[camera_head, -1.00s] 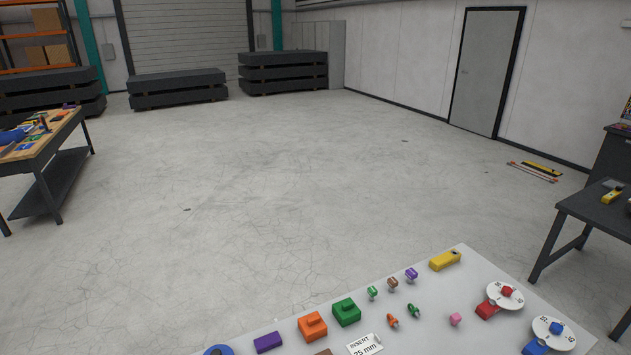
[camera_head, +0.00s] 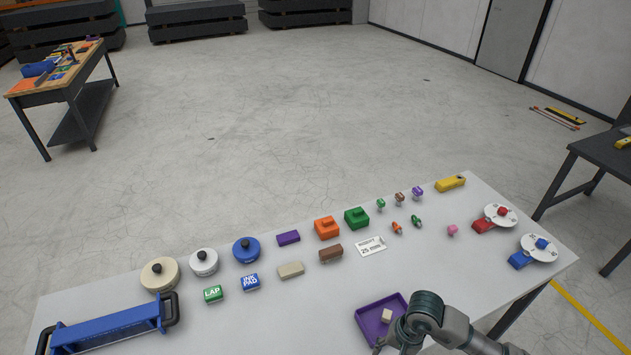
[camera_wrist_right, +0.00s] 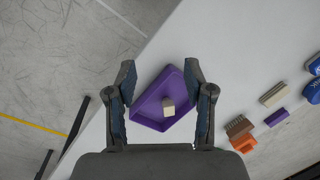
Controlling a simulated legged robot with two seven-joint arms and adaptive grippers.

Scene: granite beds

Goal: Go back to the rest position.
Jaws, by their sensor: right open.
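My right arm comes in at the lower right of the head view, with its gripper (camera_head: 378,346) low by the purple tray, partly cut off by the bottom edge. In the right wrist view the right gripper (camera_wrist_right: 160,66) is open, its two fingers apart with nothing between the tips. The purple tray (camera_wrist_right: 152,122) shows beyond and between the fingers, and a small cream block (camera_wrist_right: 168,106) lies in it. The tray (camera_head: 366,315) also shows in the head view, partly hidden by my arm. My left gripper is not in view.
The light table (camera_head: 320,290) holds a blue handled rack (camera_head: 105,328), round knobbed pieces, coloured blocks, small pegs, a yellow tool (camera_head: 450,183) and two dials (camera_head: 538,247). Open floor lies beyond. Dark work tables stand at left and right.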

